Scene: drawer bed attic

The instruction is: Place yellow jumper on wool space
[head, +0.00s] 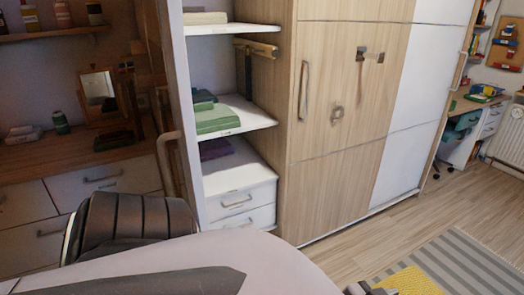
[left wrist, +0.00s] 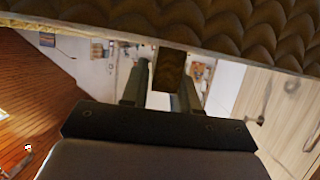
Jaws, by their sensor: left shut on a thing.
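The yellow jumper (head: 412,281) shows at the bottom right edge of the head view, partly cut off. My left gripper (head: 368,290) is beside it there, mostly out of frame. In the left wrist view, the left gripper's fingers (left wrist: 162,88) close on a part of the brown-looking, shaded knit (left wrist: 200,25), which spans the top. White open shelves (head: 240,122) stand at the centre left in the head view. Beige, green (head: 212,117) and purple folded cloths lie on separate levels. The small labels on their edges are unreadable, so I cannot tell which is the wool space. My right gripper is not in view.
A tall wooden wardrobe front (head: 340,120) with handles is right of the shelves. A striped grey rug (head: 465,262) lies at the lower right. Wooden floor (head: 440,215) before the wardrobe is clear.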

